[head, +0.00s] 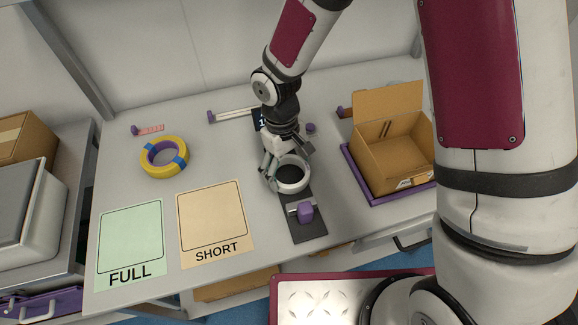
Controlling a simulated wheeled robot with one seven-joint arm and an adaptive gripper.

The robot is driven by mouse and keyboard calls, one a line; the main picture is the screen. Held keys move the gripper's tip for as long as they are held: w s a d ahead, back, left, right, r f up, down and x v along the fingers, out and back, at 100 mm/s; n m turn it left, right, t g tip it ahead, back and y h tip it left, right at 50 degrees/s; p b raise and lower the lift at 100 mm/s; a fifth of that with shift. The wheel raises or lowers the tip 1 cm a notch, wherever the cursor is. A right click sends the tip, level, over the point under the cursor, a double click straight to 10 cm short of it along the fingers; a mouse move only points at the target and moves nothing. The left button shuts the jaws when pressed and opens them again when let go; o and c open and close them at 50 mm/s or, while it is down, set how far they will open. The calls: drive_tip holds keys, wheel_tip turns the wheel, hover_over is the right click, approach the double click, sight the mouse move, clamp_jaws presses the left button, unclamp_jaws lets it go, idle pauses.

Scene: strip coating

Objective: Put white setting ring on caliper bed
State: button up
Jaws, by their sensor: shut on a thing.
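The white setting ring (293,187) is at the centre of the table in the head view. My gripper (286,176) is shut on the ring at its far left side. The caliper bed (310,227) is a dark strip with a purple block (305,211) on a small metal piece near its front end. The ring overlaps the bed's far part in this view. I cannot tell whether the ring touches the bed or is held just above it. My gripper and wrist hide the bed's far end.
A yellow and blue ring (164,157) lies at left. A green FULL card (130,240) and a tan SHORT card (213,222) lie in front. An open cardboard box (396,165) stands in a purple tray (374,197) at right. Small purple-ended tools lie at the back.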

drive_tip(key=shift+f, duration=0.15)
drive_tip(key=o, duration=1.1)
